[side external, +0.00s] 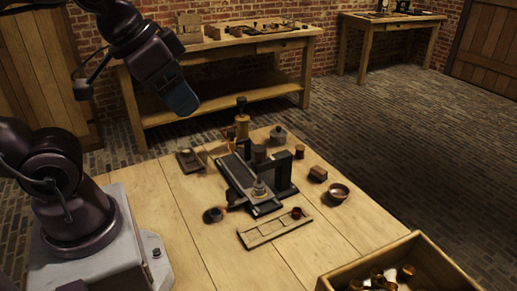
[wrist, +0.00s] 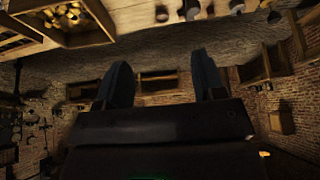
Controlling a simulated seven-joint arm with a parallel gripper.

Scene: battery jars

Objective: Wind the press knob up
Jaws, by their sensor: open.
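A dark press (side external: 283,172) stands on the work table, on or beside a long dark base plate (side external: 236,182). A dark round piece (side external: 259,153) at its top looks like the press knob, but it is small and I cannot be sure. A brass post with a black top (side external: 242,122) stands just behind. My gripper (side external: 182,98) is up in the air, left of and well above the press, touching nothing. In the wrist view its two fingers (wrist: 162,78) are wide apart with nothing between them. The press is not clearly seen in the wrist view.
A wooden crate (side external: 348,283) with copper-coloured pieces stands at the front right; it shows in the wrist view (wrist: 112,22). Around the press lie a wooden rack (side external: 262,235), a bowl (side external: 338,192), a small block (side external: 318,173) and a lidded pot (side external: 278,134). The table's front left is clear.

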